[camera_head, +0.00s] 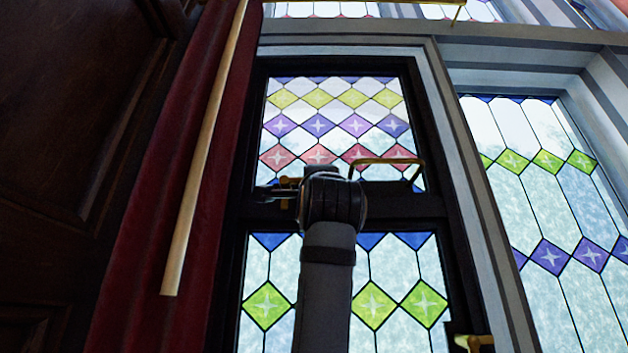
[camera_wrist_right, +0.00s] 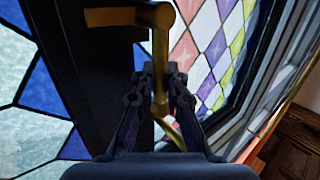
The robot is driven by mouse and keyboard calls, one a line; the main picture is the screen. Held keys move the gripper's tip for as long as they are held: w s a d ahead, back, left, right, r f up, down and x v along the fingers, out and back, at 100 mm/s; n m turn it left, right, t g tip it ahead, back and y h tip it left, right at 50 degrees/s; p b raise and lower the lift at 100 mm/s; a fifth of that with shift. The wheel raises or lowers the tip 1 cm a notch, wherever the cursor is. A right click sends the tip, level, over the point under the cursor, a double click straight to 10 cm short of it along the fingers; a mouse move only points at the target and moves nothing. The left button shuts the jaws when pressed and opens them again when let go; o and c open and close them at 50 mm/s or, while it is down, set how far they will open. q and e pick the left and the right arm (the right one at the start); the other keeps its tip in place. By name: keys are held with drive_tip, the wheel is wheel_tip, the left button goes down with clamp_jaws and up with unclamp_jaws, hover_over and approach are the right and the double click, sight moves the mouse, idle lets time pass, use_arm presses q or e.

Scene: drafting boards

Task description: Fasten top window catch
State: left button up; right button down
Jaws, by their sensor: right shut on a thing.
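The brass window catch (camera_head: 290,182) is at the left end of the dark middle rail, between the upper and lower panes. My dark wrist hides much of it in the head view. In the right wrist view the catch (camera_wrist_right: 162,55) shows a flat arm at the top and a lever coming down from its bend. My right gripper (camera_wrist_right: 160,85) is shut on the lever, one finger on either side. The dark-framed window (camera_head: 428,200) has diamond glass in yellow, purple and red above. My left gripper is not in view.
A looped brass bar (camera_head: 385,161) juts from the rail, right of my wrist. Another brass fitting (camera_head: 474,343) is at the lower right. A red curtain (camera_head: 150,220) and pale pole (camera_head: 205,150) hang at left, beside dark panelling (camera_head: 60,130).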

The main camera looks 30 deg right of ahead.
drive_tip(key=shift+w+f, duration=0.15)
drive_tip(key=shift+f, duration=0.15)
drive_tip(key=c, duration=1.4)
unclamp_jaws()
drive_tip(key=shift+d, duration=0.1)
drive_tip(key=shift+o, duration=0.2)
drive_tip(key=shift+r, duration=0.15)
drive_tip(key=shift+r, duration=0.1)
